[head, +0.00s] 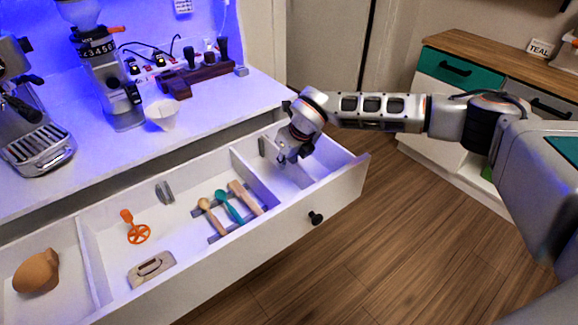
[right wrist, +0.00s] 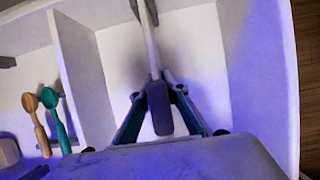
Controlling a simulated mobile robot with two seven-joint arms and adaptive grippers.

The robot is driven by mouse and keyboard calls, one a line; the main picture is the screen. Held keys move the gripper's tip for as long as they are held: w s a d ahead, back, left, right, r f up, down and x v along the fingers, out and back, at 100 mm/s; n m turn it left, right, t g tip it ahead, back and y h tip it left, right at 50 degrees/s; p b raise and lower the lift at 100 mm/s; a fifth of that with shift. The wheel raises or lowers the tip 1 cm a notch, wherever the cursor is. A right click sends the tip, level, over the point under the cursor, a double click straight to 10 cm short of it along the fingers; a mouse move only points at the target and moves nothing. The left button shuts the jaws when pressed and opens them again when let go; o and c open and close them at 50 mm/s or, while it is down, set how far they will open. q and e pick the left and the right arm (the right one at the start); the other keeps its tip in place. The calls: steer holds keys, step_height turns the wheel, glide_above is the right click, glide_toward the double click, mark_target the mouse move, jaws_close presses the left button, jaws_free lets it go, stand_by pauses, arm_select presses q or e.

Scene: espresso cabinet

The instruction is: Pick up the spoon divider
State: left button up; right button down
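In the head view my right gripper (head: 293,157) reaches down into the right-hand compartment of the open drawer. In the right wrist view its two fingers (right wrist: 159,94) are apart, one on each side of a pale upright bar with a dark grey rounded end (right wrist: 160,108). This looks like the spoon divider; contact cannot be made out. A grey upright plate (head: 262,146) shows at the back of that compartment, perhaps the bar's far end. The gripper hides the rest in the head view. My left gripper is not in view.
Wooden and teal spoons (head: 224,203) lie on dark bars left of the partition (head: 255,176). The drawer (head: 318,190) also holds an orange whisk-like tool (head: 136,232) and a beige handled piece (head: 150,268). Drawer walls stand close around my right gripper.

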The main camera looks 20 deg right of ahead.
steer(key=shift+r, duration=0.1)
step_height(320, 180, up, 26)
steer(key=p, duration=0.4)
steer(key=shift+p, duration=0.4)
stand_by(1.0)
